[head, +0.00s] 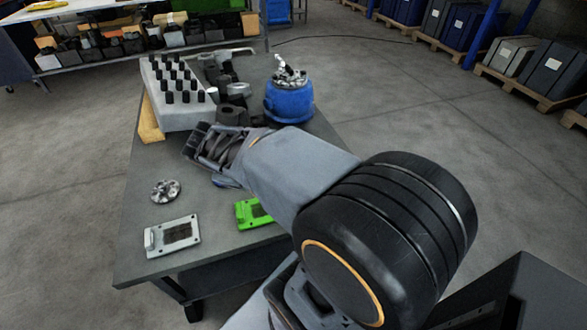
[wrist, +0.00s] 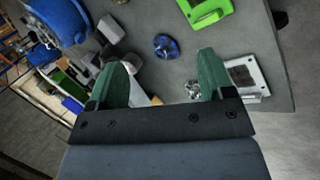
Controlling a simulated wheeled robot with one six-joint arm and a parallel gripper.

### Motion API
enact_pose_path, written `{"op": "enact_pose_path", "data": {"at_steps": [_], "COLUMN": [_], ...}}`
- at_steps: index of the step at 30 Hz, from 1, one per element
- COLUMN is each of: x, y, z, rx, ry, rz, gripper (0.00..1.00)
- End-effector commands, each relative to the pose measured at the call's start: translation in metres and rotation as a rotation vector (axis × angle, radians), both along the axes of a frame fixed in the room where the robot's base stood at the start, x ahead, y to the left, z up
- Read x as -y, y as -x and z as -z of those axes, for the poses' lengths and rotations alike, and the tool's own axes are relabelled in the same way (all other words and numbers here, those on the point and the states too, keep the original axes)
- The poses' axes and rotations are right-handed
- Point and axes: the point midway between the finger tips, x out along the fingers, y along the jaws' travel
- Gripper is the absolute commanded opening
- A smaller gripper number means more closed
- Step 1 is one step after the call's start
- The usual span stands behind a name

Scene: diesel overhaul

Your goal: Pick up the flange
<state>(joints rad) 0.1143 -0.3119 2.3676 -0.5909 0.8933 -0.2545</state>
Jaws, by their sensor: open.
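A round silver metal part (head: 165,191) with gaps in its face lies flat on the grey table, left of my gripper in the head view. In the wrist view part of it (wrist: 193,88) shows beside the right finger, the rest hidden. A small round blue part (wrist: 166,46) lies on the table beyond the fingertips; in the head view only a blue edge shows under my arm. I cannot tell which of these two is the flange. My gripper (wrist: 165,65) is open above the table, with nothing visibly held between its green fingers.
A white plate (head: 173,236) and a green plate (head: 252,213) lie near the front of the table (head: 140,260). A grey block with several black pegs (head: 187,112), dark metal parts and a blue container (head: 289,101) stand farther back. Bare tabletop surrounds the silver part.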

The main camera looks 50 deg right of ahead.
Motion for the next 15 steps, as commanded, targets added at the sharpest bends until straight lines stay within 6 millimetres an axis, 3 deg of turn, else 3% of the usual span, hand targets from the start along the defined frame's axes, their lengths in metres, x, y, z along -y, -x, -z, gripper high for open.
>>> {"op": "enact_pose_path", "data": {"at_steps": [1, 3, 9, 15], "x": [0.024, 0.056, 0.131, 0.171], "y": [-0.01, -0.026, -0.066, -0.095], "z": [0.044, 0.07, 0.137, 0.183], "rx": [-0.086, -0.209, -0.558, -0.801], "ry": [0.108, 0.263, 0.599, 0.785], "rz": [-0.075, -0.2, -0.534, -0.768], "gripper": [0.75, 0.75, 0.75, 0.75]}}
